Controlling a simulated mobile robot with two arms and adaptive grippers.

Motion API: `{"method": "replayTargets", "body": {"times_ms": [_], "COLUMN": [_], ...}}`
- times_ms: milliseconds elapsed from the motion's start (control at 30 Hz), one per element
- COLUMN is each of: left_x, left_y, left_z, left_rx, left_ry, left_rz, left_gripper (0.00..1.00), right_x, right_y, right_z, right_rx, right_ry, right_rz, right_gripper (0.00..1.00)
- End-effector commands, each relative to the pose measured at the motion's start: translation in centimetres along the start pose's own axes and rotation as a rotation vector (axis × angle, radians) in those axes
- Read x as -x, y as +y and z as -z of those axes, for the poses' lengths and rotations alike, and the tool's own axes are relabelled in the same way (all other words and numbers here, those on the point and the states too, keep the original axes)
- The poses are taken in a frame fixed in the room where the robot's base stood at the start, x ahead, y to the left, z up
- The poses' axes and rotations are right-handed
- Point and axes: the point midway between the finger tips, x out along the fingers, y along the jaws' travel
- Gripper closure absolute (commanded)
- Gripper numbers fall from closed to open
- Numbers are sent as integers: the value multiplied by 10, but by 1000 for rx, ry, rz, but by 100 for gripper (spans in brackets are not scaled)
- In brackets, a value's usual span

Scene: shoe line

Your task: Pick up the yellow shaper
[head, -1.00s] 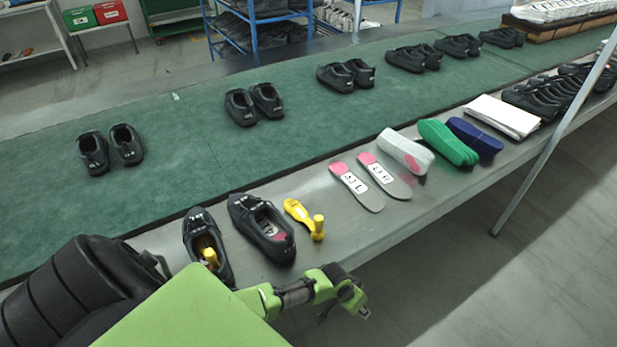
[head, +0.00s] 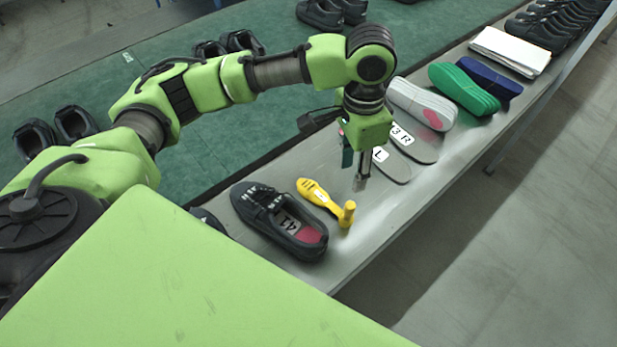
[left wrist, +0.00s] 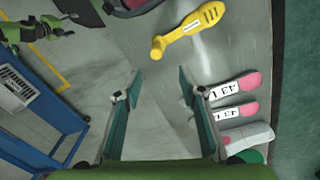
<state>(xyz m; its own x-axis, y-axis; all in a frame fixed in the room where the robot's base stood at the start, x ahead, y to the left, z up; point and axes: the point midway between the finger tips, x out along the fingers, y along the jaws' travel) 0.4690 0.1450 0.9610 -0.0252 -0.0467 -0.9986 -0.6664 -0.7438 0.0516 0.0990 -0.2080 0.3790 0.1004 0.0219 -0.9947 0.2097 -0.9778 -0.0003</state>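The yellow shaper (head: 318,196) lies on the grey table strip, right of a black shoe, its knob end toward the table's front edge. It also shows at the top of the left wrist view (left wrist: 188,32). My left gripper (head: 359,170) points down over the strip, just right of the shaper and apart from it. In the left wrist view its fingers (left wrist: 158,78) are spread with nothing between them. Part of my right arm, apparently with its gripper (left wrist: 66,31), shows small at the upper left there; its finger state is unclear.
A black shoe (head: 262,212) stands left of the shaper; another is mostly hidden by my body. Grey insoles (head: 398,168), then white (head: 412,98), green (head: 455,88) and blue soles (head: 492,75) lie to the right. The green conveyor (head: 110,70) runs behind.

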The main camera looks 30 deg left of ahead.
Motion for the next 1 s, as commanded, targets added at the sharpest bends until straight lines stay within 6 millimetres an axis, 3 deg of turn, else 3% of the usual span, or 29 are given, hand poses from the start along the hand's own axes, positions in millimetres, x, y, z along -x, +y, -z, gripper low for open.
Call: {"method": "replayTargets", "body": {"times_ms": [133, 367, 733, 1000], "left_x": [-15, -60, -95, -131], "left_y": [1, 0, 1, 1], "left_z": [-5, -5, -4, -2], "left_rx": [-7, -5, -5, -6], "left_ry": [-17, -14, -13, -10], "left_rz": [3, 4, 3, 5], "left_gripper": [63, 63, 63, 63], "right_x": [1, 5, 9, 14], "right_y": [14, 38, 13, 16], "right_z": [-6, -24, -12, -10], "right_rx": [5, 7, 3, 6], "right_ry": [-9, -35, -18, -15], "right_rz": [-16, -44, -15, -18], "right_gripper": [39, 39, 39, 39]}}
